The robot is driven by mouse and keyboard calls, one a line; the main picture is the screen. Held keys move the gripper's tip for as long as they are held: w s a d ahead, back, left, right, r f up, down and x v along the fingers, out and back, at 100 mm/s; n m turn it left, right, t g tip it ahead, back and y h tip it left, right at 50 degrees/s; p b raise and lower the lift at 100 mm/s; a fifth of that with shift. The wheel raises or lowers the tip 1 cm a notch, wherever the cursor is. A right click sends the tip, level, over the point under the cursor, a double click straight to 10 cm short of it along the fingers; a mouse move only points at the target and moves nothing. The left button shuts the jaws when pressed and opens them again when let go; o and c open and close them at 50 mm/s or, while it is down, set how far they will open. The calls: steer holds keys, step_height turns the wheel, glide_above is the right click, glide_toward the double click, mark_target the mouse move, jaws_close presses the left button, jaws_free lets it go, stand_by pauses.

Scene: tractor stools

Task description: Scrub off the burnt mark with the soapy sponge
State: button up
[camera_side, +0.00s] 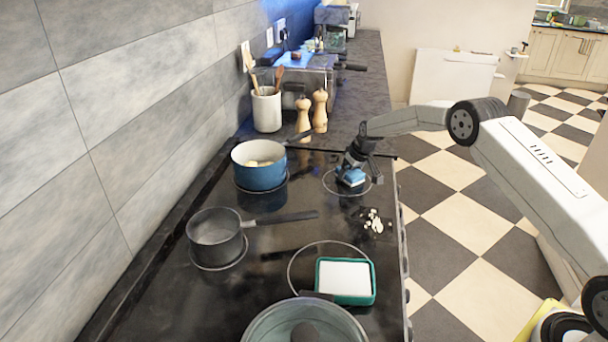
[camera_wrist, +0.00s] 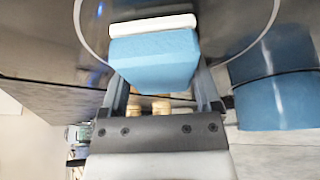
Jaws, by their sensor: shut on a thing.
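My gripper (camera_side: 358,160) is shut on a blue sponge (camera_side: 350,177) with a white layer on its far face. The sponge is low over the ringed cooking zone at the right of the black hob, and I cannot tell if it touches the glass. In the wrist view the sponge (camera_wrist: 155,62) sits between my fingers (camera_wrist: 160,90). A dark, rough patch with white flecks (camera_side: 372,222), likely the burnt mark, lies on the hob nearer the camera than the sponge, apart from it.
A blue pot (camera_side: 260,172) stands left of my gripper, also in the wrist view (camera_wrist: 280,95). A dark saucepan (camera_side: 215,234), its handle pointing right, a green-rimmed tray with white contents (camera_side: 345,298) and a large pan (camera_side: 270,325) stand nearer. Two wooden mills (camera_side: 320,110) stand behind.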

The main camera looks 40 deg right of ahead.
mark_target(346, 188)
steer(key=shift+w+d, duration=0.65)
steer(key=shift+d, duration=0.05)
steer(key=shift+s+a, duration=2.65)
step_height(346, 188, up, 8)
